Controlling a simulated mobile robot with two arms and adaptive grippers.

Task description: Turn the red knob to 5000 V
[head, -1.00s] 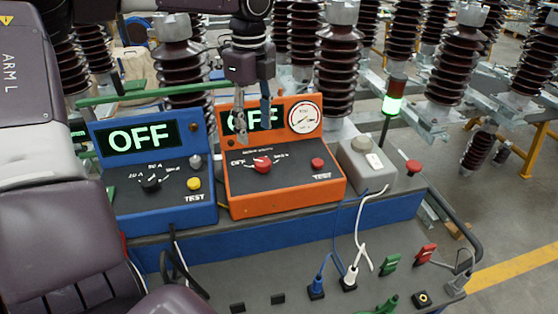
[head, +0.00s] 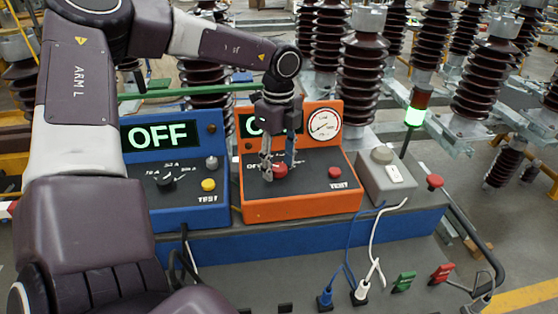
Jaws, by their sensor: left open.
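The orange tester (head: 300,208) stands on the bench with a dark sloped panel, a round dial and a display that my gripper partly hides. Its red knob (head: 281,171) sits at the left of the panel; the knob's pointer and nearby labels are partly hidden. My left gripper (head: 278,168) points down at the knob, its open fingers on either side of it. I cannot tell whether they touch it. My right gripper is not in view.
A blue tester (head: 180,217) reading OFF stands left of the orange one. A red button (head: 334,172) is on the orange panel's right. A grey box (head: 385,180) and a green-lit signal lamp (head: 414,117) stand to the right. Cables plug in at the front.

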